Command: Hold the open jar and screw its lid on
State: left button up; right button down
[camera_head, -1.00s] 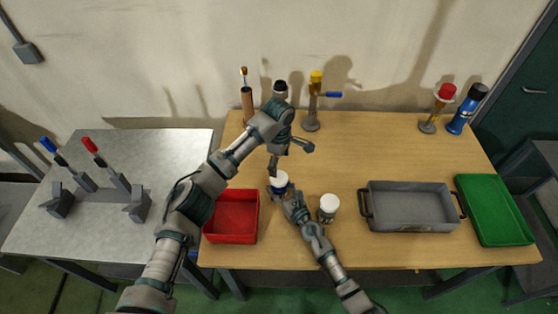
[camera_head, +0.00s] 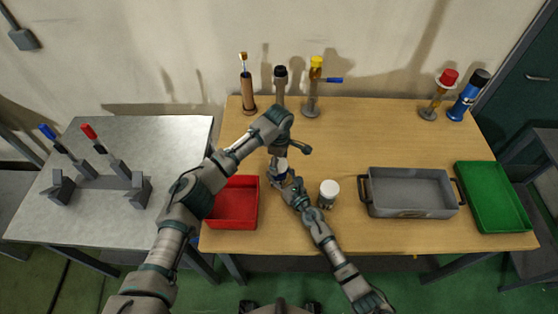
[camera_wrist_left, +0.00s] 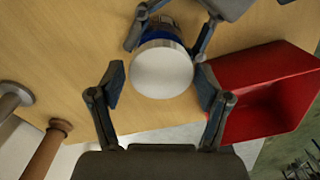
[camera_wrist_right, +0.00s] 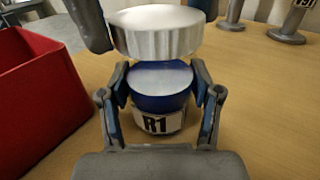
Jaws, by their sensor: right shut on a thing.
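The jar (camera_wrist_right: 155,122), with a blue band and an "R1" label, stands upright between the fingers of my right gripper (camera_wrist_right: 160,98), which is shut on it. Small gaps show beside the lid, so this gripper looks open. In the head view my left gripper (camera_head: 278,158) partly hides the lid.
A red bin (camera_head: 232,205) is just left of the jar. A second white-capped jar (camera_head: 328,192) stands close on the right. A grey tray (camera_head: 410,210) and green tray (camera_head: 492,198) lie farther right. Several upright tools line the back. The wooden table (camera_head: 400,135) is clear behind the trays.

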pick_arm(q)
jog(key=c, duration=0.8)
pick_arm(e)
jog(key=shift+f, duration=0.15)
pick_arm(q)
jog(key=m, duration=0.3)
jog(key=shift+m, duration=0.4)
pick_arm(e)
jog(key=shift+s, duration=0.1)
pick_arm(q)
jog(key=m, duration=1.2)
jog(key=shift+m, duration=0.4)
jog(key=m, duration=0.4)
jog(key=shift+f+m, duration=0.1)
jog(key=shift+m, duration=0.3)
jog(key=m, duration=0.2)
jog(key=shift+m, duration=0.4)
jog(key=m, duration=0.9)
jog(key=shift+w+m, duration=0.1)
jog(key=shift+m, duration=0.3)
jog(key=o, duration=1.4)
jog(key=shift+c, duration=0.2)
